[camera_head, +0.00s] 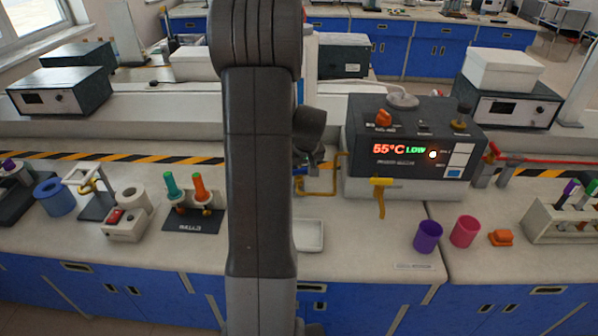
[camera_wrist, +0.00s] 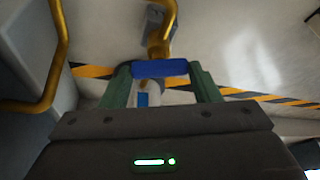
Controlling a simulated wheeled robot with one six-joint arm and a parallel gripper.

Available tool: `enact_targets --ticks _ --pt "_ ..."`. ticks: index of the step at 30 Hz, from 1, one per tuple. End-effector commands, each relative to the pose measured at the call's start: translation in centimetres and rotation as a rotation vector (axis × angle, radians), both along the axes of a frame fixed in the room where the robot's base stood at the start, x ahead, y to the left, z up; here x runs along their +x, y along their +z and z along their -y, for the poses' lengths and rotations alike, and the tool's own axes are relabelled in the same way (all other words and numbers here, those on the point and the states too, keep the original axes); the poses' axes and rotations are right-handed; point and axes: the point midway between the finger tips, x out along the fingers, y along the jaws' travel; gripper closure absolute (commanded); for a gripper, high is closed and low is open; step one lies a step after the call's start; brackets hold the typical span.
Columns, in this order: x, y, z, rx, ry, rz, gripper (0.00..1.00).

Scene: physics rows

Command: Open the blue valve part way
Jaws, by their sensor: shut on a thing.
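The blue valve handle (camera_wrist: 160,68) shows in the wrist view as a flat bar lying across the picture, in front of a brass pipe (camera_wrist: 163,35). My gripper (camera_wrist: 161,74) has its two green fingers at the ends of the bar and is shut on it. In the head view my arm hides most of the valve; a small bit of blue (camera_head: 299,171) shows beside the arm, by a bent brass pipe (camera_head: 322,192). How far the valve is turned cannot be told.
A white tray (camera_head: 309,236) lies below the valve. Purple (camera_head: 428,237) and pink (camera_head: 465,231) cups stand to the right.

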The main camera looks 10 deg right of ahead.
Motion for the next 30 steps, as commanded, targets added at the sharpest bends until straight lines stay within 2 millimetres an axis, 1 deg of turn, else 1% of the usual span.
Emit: enact_targets --ticks 1,3,9,15,21,30 --pt "0.1 -0.45 0.16 -0.001 0.034 0.005 0.66" --pt "0.1 -0.51 0.16 -0.001 0.089 0.004 0.66" --pt "0.12 -0.36 0.24 0.0 0.238 0.004 0.66" --pt "0.12 -0.21 0.25 -0.001 0.343 0.002 0.66" --pt "0.13 -0.07 0.3 -0.002 0.398 0.002 0.66" --pt "0.08 0.01 0.27 -0.002 0.418 0.001 0.66"
